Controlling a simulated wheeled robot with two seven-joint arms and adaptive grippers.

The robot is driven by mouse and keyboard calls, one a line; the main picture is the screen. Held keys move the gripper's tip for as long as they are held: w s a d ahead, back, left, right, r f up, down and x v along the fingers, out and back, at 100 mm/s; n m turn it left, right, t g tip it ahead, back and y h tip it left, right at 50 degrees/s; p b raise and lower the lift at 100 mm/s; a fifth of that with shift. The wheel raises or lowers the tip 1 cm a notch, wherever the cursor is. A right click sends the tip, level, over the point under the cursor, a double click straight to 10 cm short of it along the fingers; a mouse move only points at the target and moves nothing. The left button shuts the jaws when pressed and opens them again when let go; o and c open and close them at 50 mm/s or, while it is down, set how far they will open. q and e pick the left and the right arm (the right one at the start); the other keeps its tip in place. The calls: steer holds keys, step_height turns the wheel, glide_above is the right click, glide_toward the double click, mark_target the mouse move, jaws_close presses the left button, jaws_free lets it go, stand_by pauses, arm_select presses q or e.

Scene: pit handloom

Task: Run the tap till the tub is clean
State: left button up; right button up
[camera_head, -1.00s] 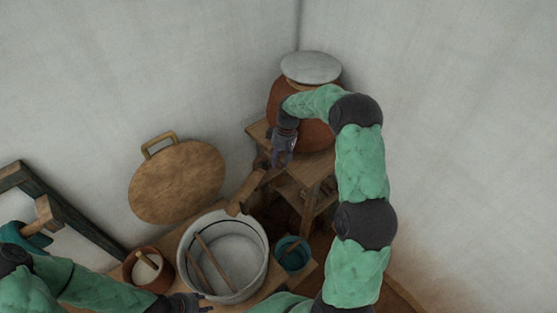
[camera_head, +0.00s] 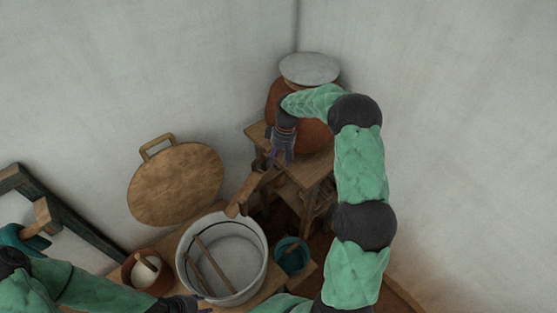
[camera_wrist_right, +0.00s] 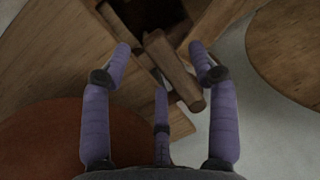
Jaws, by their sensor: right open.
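A white tub (camera_head: 264,257) with a dark line inside its rim stands low in the head view, with wooden sticks in it. A clay pot (camera_head: 314,136) sits on a wooden stand, and a wooden spout (camera_head: 245,193) slopes from there towards the tub. My right gripper (camera_head: 277,160) is open at the spout's upper end, in front of the pot. In the right wrist view, a wooden peg (camera_wrist_right: 174,70) lies between the open fingers; contact cannot be told. No water stream is discernible. My left gripper (camera_head: 190,302) is at the tub's near edge, its jaws unclear.
A pale lid (camera_head: 310,69) covers the pot. A round wooden board with a handle (camera_head: 176,184) leans on the wall. A brown pot (camera_head: 160,281) and a teal bucket (camera_head: 292,256) flank the tub. A dark frame (camera_head: 70,217) stands at left.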

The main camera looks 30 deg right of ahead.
step_height(320, 180, up, 11)
steer(key=d, duration=0.2)
steer(key=shift+w, duration=0.15)
steer(key=shift+f, duration=0.1)
stand_by(0.5)
